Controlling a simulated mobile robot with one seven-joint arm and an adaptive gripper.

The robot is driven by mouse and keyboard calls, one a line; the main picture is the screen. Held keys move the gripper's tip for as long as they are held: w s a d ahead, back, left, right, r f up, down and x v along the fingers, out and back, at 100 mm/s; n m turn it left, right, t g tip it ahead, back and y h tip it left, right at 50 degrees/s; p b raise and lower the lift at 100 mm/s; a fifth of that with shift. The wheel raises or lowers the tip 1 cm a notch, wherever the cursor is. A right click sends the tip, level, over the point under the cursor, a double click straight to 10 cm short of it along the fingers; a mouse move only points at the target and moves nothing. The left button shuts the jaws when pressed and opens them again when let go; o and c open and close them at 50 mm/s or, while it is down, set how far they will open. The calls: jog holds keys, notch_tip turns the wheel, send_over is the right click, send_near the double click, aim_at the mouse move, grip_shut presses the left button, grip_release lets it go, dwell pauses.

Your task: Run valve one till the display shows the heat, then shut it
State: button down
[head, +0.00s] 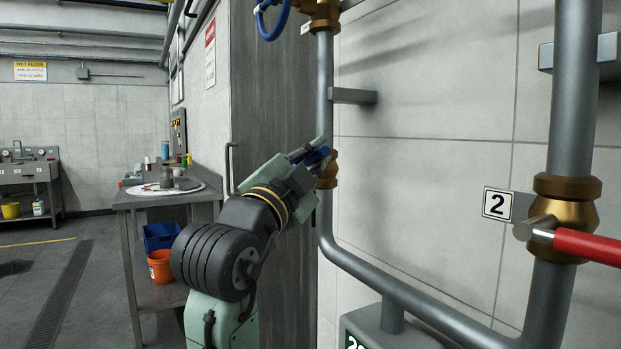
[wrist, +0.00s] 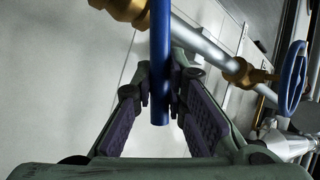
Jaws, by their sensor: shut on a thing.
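My gripper (head: 312,150) is shut on a blue lever handle (wrist: 160,75), which runs between its two fingers in the wrist view. The lever belongs to a brass valve (head: 327,170) on the left vertical pipe. My gripper hides much of the lever in the head view, and no number plate for this valve can be read.
A blue handwheel (head: 272,18) is high on the left pipe. A steel table (head: 165,199) stands at left, with open floor beyond it.

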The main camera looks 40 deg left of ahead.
jog(key=shift+s+d+f+m+t+h+b, duration=0.1)
jog(key=shift+f+m+t+h+b, duration=0.4)
jog(key=shift+m+b, duration=0.5)
jog(key=shift+w+d+f+m+t+h+b, duration=0.1)
jog(key=shift+f+m+t+h+b, duration=0.2)
jog(key=shift+f+m+h+b, duration=0.5)
jog(key=shift+s+d+f+m+t+h+b, duration=0.1)
jog(key=shift+f+m+t+h+b, duration=0.3)
jog(key=shift+m+b, duration=0.7)
jog(key=c, duration=1.6)
grip_release()
jog(key=shift+r, duration=0.1)
jog(key=v, duration=1.2)
